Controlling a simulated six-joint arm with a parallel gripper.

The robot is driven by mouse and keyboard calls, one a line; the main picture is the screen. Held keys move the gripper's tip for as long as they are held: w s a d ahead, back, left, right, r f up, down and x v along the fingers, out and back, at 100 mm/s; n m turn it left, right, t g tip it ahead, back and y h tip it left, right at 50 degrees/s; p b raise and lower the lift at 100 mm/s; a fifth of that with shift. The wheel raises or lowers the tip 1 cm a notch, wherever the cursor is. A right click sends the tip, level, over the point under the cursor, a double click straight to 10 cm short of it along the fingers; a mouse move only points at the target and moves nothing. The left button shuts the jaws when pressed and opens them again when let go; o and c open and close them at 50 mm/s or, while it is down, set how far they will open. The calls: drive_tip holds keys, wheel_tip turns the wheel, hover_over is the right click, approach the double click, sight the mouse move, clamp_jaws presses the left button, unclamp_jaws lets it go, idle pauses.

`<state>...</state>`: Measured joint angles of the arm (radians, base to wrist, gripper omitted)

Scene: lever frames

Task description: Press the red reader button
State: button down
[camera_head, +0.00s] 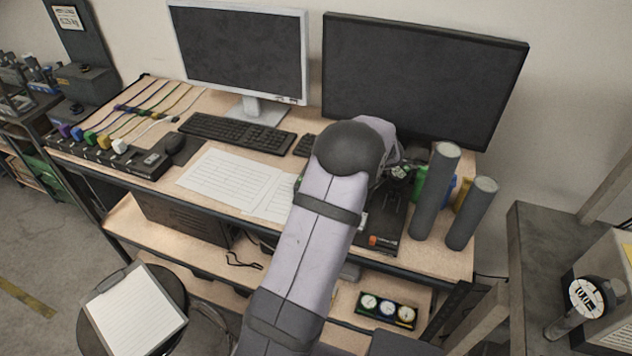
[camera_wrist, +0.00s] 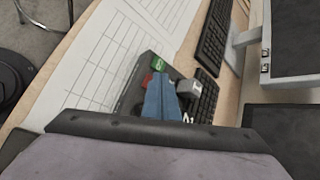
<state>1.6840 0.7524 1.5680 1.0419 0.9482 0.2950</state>
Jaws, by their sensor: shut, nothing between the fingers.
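In the wrist view a red button (camera_wrist: 148,78) shows as a small patch on a dark slab-like device (camera_wrist: 133,88). A green block or button (camera_wrist: 158,64) sits just above it in the picture. My gripper (camera_wrist: 161,82) is shut and empty, its blue-grey fingers pointing at the device. The fingertips appear just right of the red button and partly cover the device; I cannot tell whether they touch it. In the head view a dark flat device (camera_head: 384,238) lies at the desk's front right, partly behind my arm. The red button is not distinguishable there.
A light grey block (camera_wrist: 188,87) stands right of the fingers. Papers (camera_head: 228,180), a keyboard (camera_head: 236,132) and two monitors (camera_head: 240,50) (camera_head: 420,80) occupy the desk. Two grey cylinders (camera_head: 434,190) (camera_head: 471,213) stand right of my arm.

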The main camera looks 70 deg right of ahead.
drive_tip(key=shift+r, duration=0.4)
drive_tip(key=shift+r+p, duration=1.85)
drive_tip(key=shift+r, duration=0.65)
